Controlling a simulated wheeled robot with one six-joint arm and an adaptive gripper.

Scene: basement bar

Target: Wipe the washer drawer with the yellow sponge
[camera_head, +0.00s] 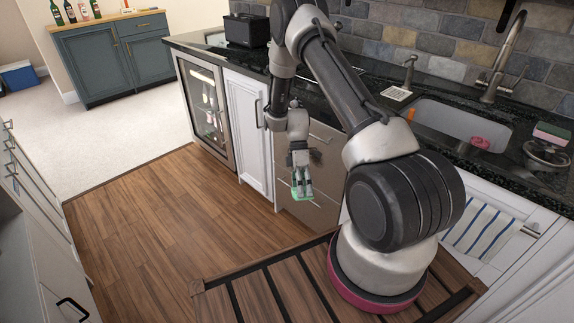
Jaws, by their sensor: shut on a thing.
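My gripper (301,186) hangs down in front of the steel-fronted washer drawers (322,157), left of the middle of my arm. It is shut on a small sponge (297,195), of which only pale green edges show around the fingers; no yellow face can be made out. The sponge is close to the lower drawer front, but I cannot tell whether it touches. The drawers look closed, and my arm hides part of their right side.
A sink (462,124) with a tap is set in the dark counter at right. A striped towel (478,228) hangs below it. A pink-and-green sponge (552,133) lies at the far right. A glass-door cooler (207,108) stands left. The wood floor (170,230) is clear.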

